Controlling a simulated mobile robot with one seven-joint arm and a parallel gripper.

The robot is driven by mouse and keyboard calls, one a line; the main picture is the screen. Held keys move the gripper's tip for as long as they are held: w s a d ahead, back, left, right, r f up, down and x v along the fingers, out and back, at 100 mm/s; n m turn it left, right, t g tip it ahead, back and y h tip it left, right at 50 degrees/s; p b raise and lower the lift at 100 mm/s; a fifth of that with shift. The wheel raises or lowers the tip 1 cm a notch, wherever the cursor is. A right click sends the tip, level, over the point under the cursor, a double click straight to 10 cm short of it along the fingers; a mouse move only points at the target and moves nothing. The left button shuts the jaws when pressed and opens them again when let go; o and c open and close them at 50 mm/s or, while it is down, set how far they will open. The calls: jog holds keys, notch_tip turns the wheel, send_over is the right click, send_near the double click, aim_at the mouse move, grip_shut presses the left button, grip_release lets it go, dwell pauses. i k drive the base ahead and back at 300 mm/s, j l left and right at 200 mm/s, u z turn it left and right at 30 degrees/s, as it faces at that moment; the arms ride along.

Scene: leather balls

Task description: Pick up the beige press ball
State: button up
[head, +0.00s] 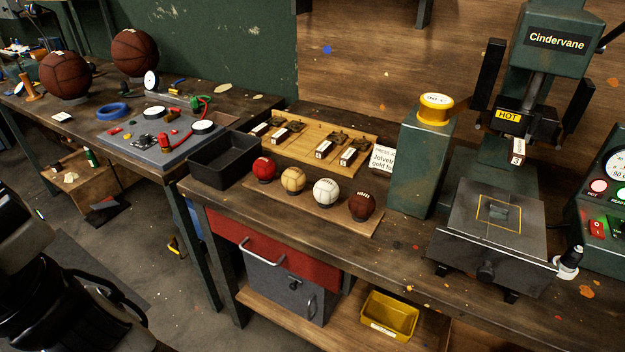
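The beige ball (293,179) sits on a small dark stand on a wooden board (335,218) on the workbench. It is second from the left in a row of balls. A red ball (264,168) is on its left, and a white ball (326,191) and a dark brown ball (362,206) are on its right. Dark links of my arm show at the lower left, well apart from the balls. My gripper's fingers are not visible.
Behind the row is a light wooden tray (344,134) with small stamped blocks. A black bin (222,160) is to the left. A green block with a yellow tin (435,108) and the Cindervane press (495,215) stand to the right. The bench front edge before the balls is clear.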

aim_at(294, 178)
jog(key=u, duration=0.2)
jog(key=z, duration=0.55)
jog(key=j+z, duration=0.35)
jog(key=z, duration=0.15)
jog(key=j+z, duration=0.35)
jog(key=z, duration=0.15)
jog(key=j+z, duration=0.25)
jog(key=j, duration=0.25)
jog(key=k+j+z, duration=0.25)
jog(key=j, duration=0.2)
jog(key=k+j, duration=0.1)
jog(key=j, duration=0.25)
jog(key=k+j, duration=0.1)
jog(key=j, duration=0.25)
jog(key=k+j+z, duration=0.1)
jog(key=j, duration=0.25)
jog(key=k+j, duration=0.15)
jog(key=j, duration=0.25)
jog(key=k+j, duration=0.1)
jog(key=j, duration=0.25)
jog(key=i, duration=0.5)
